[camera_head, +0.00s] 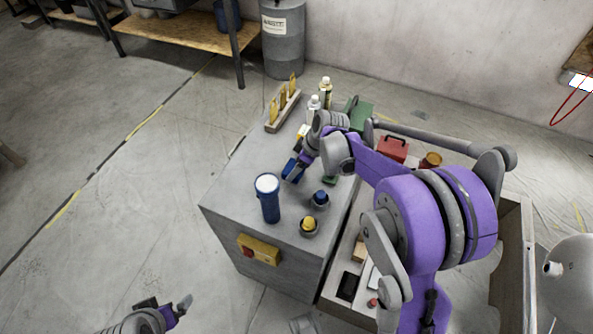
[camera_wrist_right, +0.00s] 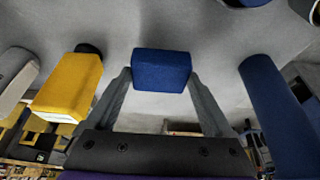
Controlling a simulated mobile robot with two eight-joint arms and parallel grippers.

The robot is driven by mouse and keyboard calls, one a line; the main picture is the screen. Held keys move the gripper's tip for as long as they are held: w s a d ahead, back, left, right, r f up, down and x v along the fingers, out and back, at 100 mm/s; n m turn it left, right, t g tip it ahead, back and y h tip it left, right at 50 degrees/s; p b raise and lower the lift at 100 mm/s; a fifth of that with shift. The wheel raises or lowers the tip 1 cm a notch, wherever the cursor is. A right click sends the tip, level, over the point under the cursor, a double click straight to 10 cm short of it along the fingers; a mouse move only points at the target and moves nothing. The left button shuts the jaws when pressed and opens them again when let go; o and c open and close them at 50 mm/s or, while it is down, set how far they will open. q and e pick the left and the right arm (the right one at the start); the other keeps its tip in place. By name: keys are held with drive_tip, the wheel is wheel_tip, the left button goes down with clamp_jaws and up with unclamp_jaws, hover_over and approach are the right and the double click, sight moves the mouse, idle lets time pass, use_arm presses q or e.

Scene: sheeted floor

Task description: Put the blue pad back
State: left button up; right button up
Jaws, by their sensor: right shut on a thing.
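The blue pad (camera_wrist_right: 162,70) is a small blue block between the two fingertips of my right gripper (camera_wrist_right: 160,82) in the right wrist view. The fingers are shut on its sides. In the head view the right gripper (camera_head: 297,170) is low over the grey cabinet top, behind the blue cylinder, with the blue pad (camera_head: 290,167) at its tip. I cannot tell whether the pad touches the top. A yellow block (camera_wrist_right: 68,88) is left of the held pad in the wrist view. My left gripper (camera_head: 168,310) is at the bottom left over the floor; its finger opening is unclear.
The blue cylinder with a white top (camera_head: 268,197) stands near the front of the cabinet (camera_head: 230,203). Blue (camera_head: 320,198) and yellow (camera_head: 308,226) round pieces sit right of it. A rack with yellow pieces (camera_head: 283,108) and white bottles (camera_head: 325,92) stand at the back.

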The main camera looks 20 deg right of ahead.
drive_tip(key=shift+f, duration=1.05)
drive_tip(key=o, duration=1.3)
drive_tip(key=shift+f, duration=0.1)
drive_tip(key=shift+o, duration=0.2)
